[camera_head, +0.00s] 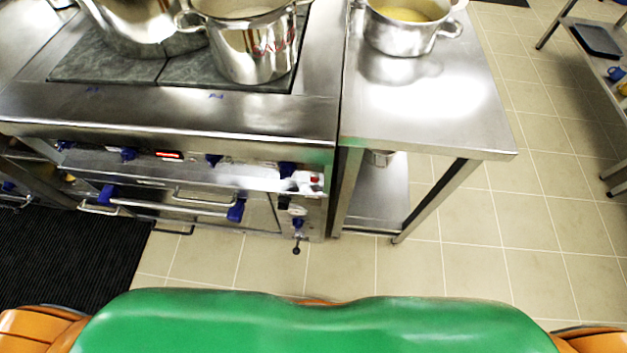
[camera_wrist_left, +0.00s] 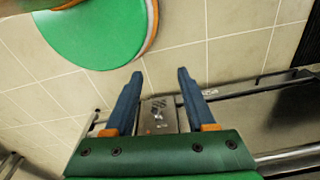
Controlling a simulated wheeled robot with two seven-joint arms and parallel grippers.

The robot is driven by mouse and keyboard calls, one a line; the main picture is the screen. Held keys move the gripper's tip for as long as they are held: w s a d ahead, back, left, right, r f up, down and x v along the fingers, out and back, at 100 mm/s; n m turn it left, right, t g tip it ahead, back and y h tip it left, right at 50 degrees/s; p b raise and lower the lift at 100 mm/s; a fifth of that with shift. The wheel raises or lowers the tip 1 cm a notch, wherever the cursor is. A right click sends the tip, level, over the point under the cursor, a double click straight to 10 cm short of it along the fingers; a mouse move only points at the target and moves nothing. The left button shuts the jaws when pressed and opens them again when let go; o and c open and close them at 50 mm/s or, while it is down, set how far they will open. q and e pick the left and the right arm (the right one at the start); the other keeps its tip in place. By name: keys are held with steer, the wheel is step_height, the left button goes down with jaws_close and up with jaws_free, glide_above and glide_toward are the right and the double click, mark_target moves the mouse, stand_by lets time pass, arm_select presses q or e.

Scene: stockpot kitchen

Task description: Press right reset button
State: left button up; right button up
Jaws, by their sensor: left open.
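The stove's control front (camera_head: 230,172) is at the left of the head view, with several blue knobs along it. I cannot tell for certain whether the red spot is the right reset button. In the left wrist view my left gripper (camera_wrist_left: 160,73) is open and empty, its two blue fingers apart. A small metal panel (camera_wrist_left: 158,115) with dark marks shows between the fingers, apparently beyond them. My right gripper is in neither view.
Two steel pots (camera_head: 245,45) (camera_head: 140,25) stand on the stove top. A steel table (camera_head: 425,110) beside it bears another pot (camera_head: 403,35). Oven handles (camera_head: 205,198) stick out below the controls. A black mat (camera_head: 65,255) lies at left; tiled floor (camera_head: 490,225) is clear at right.

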arm_select(q)
jaws_close()
steer(key=shift+a, duration=0.1)
stand_by(1.3)
